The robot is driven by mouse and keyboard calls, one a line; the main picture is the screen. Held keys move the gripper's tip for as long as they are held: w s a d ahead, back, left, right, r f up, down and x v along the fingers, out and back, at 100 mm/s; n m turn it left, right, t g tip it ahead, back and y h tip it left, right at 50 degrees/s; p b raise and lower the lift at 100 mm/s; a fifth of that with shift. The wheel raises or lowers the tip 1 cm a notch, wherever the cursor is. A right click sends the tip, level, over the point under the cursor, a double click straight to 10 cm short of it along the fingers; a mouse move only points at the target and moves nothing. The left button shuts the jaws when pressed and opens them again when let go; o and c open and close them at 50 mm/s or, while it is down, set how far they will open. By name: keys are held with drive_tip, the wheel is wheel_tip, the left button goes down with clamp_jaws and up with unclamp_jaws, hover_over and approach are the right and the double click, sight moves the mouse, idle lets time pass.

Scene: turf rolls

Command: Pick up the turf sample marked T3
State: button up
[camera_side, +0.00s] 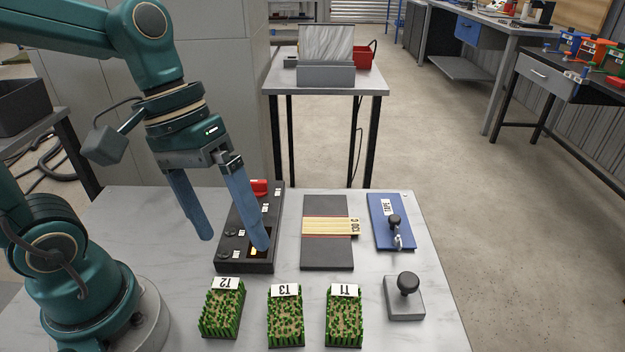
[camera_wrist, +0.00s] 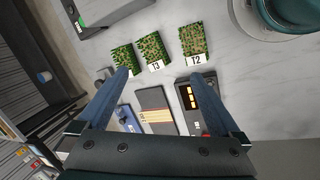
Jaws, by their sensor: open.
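The turf sample marked T3 (camera_side: 286,322) is a green grassy block with a brownish top and a white label at its far edge. It stands between T2 (camera_side: 222,313) on the left and T1 (camera_side: 344,321) on the right, along the front of the table. My gripper (camera_side: 233,242) is open and empty, with its blue fingers pointing down over the black box behind the samples. In the wrist view, T3 (camera_wrist: 153,47) shows beyond and between the fingertips (camera_wrist: 158,75). T1 (camera_wrist: 124,57) is partly hidden by the left finger there; T2 (camera_wrist: 193,40) is clear.
A black box (camera_side: 228,250) with a red part lies behind T2. A dark board (camera_side: 325,258) with a yellow bundle, a blue plate (camera_side: 377,212) with a black-knobbed fitting and a grey block (camera_side: 404,302) with a black knob lie right of it. Bare tabletop separates the samples.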

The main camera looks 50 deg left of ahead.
drive_tip(key=w+d+f+n+g+h, duration=0.1)
drive_tip(key=w+f+n+g+h, duration=0.3)
drive_tip(key=n+h, duration=0.5)
drive_tip(key=n, duration=0.1)
approach(284, 304)
drive_tip(key=d, duration=0.3)
drive_tip(key=shift+d+f+g, duration=0.3)
drive_tip(key=shift+d+f, duration=0.05)
drive_tip(key=shift+s+f+n, duration=0.35)
drive_tip(key=shift+f+n, duration=0.05)
drive_tip(key=shift+f, duration=0.1)
drive_tip(key=shift+x, duration=2.45)
drive_tip(key=c, duration=1.4)
